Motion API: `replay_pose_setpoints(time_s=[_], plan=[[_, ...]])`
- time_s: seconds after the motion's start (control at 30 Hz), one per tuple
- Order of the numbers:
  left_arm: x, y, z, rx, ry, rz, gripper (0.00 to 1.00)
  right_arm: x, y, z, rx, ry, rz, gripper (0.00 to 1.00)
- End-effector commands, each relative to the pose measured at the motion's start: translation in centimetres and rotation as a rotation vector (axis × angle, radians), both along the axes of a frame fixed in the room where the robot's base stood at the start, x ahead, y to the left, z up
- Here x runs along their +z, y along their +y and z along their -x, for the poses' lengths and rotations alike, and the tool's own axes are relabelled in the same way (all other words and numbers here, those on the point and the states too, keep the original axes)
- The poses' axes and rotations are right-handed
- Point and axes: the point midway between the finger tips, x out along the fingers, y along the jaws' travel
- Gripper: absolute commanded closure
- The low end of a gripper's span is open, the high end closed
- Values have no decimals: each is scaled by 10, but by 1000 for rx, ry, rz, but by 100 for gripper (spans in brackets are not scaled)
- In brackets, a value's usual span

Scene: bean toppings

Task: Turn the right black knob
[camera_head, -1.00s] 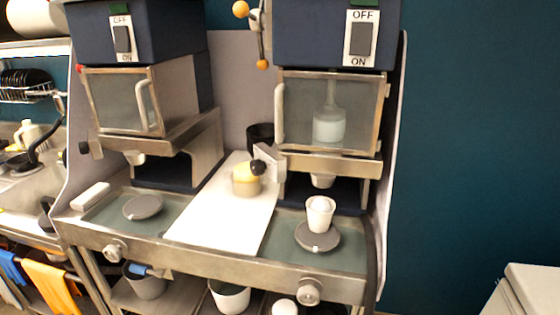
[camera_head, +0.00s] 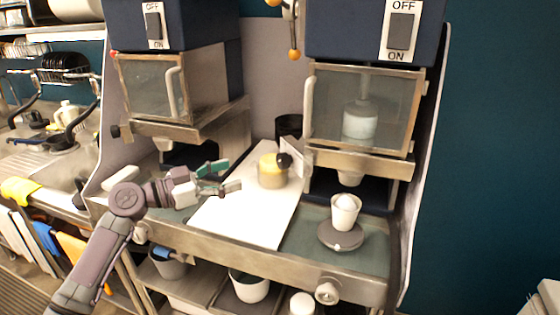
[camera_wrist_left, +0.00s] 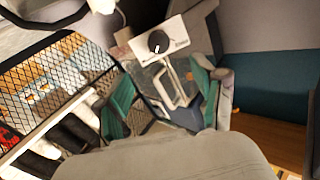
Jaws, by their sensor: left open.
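The right black knob (camera_head: 284,160) sits on a pale metal block at the left side of the right machine (camera_head: 361,106). The left machine has its own black knob (camera_head: 115,131) at its left side. My left gripper (camera_head: 232,176) is open and empty, left of the right knob and apart from it, over the white board. In the left wrist view a black knob on a pale plate (camera_wrist_left: 158,41) shows ahead, beyond the spread green-padded fingers (camera_wrist_left: 163,85). My right gripper is out of view.
A yellow-topped container (camera_head: 272,171) stands on the white board (camera_head: 238,222), just below the right knob. A white cup (camera_head: 345,211) stands on a grey disc (camera_head: 340,235) under the right machine. A black cup (camera_head: 289,126) stands behind the knob.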

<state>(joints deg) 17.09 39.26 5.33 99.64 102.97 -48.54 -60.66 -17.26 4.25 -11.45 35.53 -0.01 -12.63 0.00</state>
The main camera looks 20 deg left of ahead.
Motion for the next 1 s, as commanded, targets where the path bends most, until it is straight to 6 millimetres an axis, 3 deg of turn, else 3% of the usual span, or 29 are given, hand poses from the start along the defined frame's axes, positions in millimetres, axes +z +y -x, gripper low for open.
replay_pose_setpoints(time_s=[0.6,1.0], plan=[[4,-80,-82,-1,4,3,31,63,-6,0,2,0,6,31],[-1,-94,-96,-1,4,-1,31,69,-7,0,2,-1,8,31]])
